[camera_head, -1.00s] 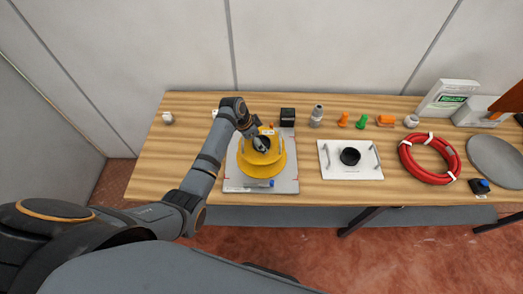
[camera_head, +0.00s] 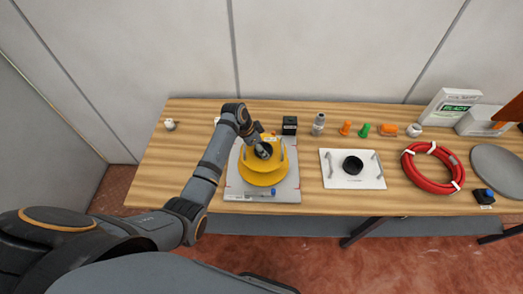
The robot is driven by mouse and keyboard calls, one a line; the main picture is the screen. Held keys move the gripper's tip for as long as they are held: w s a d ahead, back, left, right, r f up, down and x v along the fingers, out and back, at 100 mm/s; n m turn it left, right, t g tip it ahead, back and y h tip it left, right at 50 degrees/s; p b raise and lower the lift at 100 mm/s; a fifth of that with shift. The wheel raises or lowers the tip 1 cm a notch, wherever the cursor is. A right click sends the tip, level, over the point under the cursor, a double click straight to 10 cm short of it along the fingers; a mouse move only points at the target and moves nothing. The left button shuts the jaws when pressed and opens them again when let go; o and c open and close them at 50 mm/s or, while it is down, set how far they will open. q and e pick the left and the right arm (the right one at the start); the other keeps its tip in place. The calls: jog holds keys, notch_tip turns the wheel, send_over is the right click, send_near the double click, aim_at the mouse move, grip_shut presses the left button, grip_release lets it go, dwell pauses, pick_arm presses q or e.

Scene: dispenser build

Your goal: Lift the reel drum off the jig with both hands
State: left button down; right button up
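The yellow reel drum (camera_head: 264,175) sits over the light grey jig plate (camera_head: 234,193) on the left part of the wooden table. The plate shows around its lower edge; I cannot tell whether drum and plate touch. My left gripper (camera_head: 263,151) is at the top of the drum, over its dark centre. The fingers are small and dark there, so I cannot tell whether they are open or shut, or whether they touch the drum. My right gripper is not in view.
A black box (camera_head: 289,125) stands just behind the jig. To the right are a white handled plate (camera_head: 334,180) with a black cup (camera_head: 352,165), a grey bottle (camera_head: 318,124), small orange and green parts, and a red hose ring (camera_head: 409,170). The table's left end is mostly clear.

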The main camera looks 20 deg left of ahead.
pick_arm(q)
notch_tip(320, 180, up, 2)
jog(key=shift+w+r+b, duration=0.15)
jog(key=shift+r+b, duration=0.05)
jog(key=shift+b, duration=0.5)
jog(key=s+d+r, duration=0.3)
jog(key=s+r, duration=0.7)
jog(key=s, duration=0.3)
jog(key=shift+s+d, duration=0.35)
jog(key=shift+s, duration=0.05)
jog(key=shift+w+r+p, duration=0.1)
jog(key=shift+w+p, duration=0.05)
jog(key=shift+p, duration=0.25)
